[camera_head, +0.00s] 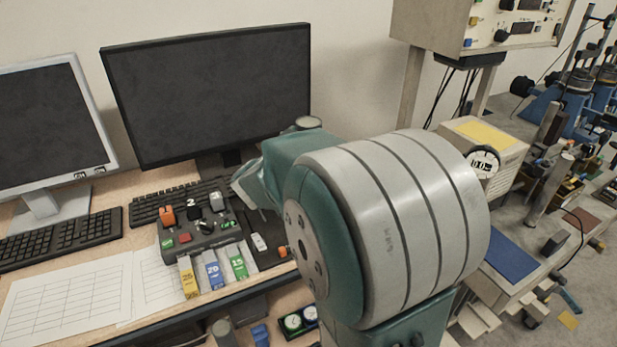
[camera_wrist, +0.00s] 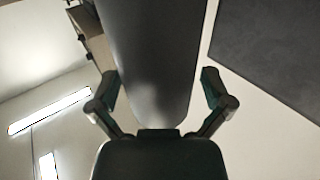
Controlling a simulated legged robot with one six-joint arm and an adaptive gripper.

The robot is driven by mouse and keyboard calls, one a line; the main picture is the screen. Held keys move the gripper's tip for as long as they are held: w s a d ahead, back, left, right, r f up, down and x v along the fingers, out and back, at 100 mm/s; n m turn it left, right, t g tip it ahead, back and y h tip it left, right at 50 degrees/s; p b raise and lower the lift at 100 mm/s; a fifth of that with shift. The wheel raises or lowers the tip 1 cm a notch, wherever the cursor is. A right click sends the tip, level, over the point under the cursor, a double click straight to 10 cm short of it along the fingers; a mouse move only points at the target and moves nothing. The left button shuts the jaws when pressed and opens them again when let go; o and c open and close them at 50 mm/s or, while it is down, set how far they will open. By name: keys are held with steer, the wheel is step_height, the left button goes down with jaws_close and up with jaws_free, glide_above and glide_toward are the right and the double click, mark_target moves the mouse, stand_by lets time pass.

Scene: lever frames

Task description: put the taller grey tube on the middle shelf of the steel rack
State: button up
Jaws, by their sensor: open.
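No steel rack or shelf can be made out in either view. The top of a grey cylinder (camera_head: 222,328) shows at the bottom edge of the head view, below the desk's front edge; I cannot tell whether it is one of the grey tubes. My gripper (camera_wrist: 160,84) is open in the wrist view, its two dark fingers spread on either side. A long dark grey shape fills the space between and beyond them; I cannot tell what it is, or that it is held. In the head view my arm's large joint hides the gripper.
A desk carries two monitors (camera_head: 215,90) (camera_head: 45,125), keyboards (camera_head: 60,238), paper sheets (camera_head: 65,300) and a control box (camera_head: 203,232) with coloured buttons. A crowded bench with a blue pad (camera_head: 510,255) stands at the right. My arm covers the middle.

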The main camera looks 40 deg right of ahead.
steer(key=c, duration=1.2)
steer(key=shift+r, duration=0.1)
